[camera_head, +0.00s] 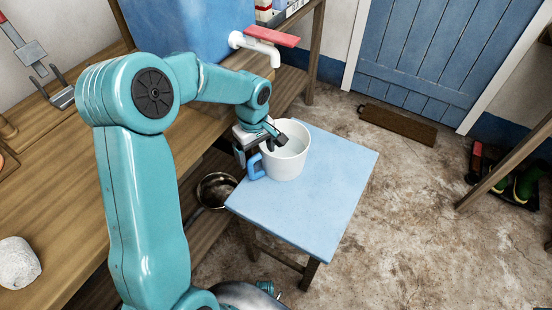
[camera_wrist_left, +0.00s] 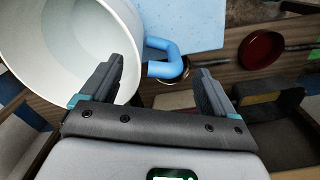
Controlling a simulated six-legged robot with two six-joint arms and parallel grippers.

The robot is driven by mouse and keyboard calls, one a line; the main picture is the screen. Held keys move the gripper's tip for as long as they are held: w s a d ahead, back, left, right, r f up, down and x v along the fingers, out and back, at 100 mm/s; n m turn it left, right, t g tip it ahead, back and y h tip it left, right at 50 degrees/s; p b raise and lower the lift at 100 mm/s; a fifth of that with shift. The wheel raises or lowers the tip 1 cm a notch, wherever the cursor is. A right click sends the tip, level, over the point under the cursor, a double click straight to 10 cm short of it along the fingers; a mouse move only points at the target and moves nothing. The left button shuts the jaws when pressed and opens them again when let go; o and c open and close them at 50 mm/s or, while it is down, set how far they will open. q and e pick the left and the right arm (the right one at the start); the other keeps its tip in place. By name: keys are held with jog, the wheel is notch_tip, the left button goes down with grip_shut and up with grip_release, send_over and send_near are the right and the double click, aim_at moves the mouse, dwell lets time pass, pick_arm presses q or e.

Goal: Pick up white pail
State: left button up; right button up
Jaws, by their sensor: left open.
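The white pail (camera_head: 290,161) with a blue handle stands upright on a light blue stool top (camera_head: 325,190). Its handle (camera_head: 256,172) points to the left and toward the front. My left gripper (camera_head: 262,142) is open at the pail's rear left side, with one finger over the rim. In the left wrist view the pail (camera_wrist_left: 65,42) fills the upper left. Its blue handle (camera_wrist_left: 166,62) lies between the two open fingers of my left gripper (camera_wrist_left: 158,82). I cannot tell whether either finger touches the pail. My right gripper is not in view.
A white tap (camera_head: 262,46) with a red lever is above and behind the pail. The wooden bench (camera_head: 50,190) runs along the left. A metal pan (camera_head: 215,188) is on a low shelf beside the stool. The stool's right part is clear.

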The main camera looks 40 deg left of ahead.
aim_at(255, 156)
pick_arm(q)
jog(key=f, duration=0.2)
jog(key=f+b, duration=0.1)
jog(key=f, duration=0.1)
jog(key=shift+s+a+f, duration=0.15)
jog(key=shift+a+f, duration=0.05)
jog(key=shift+f, duration=0.1)
grip_shut()
jog(key=shift+r, duration=0.1)
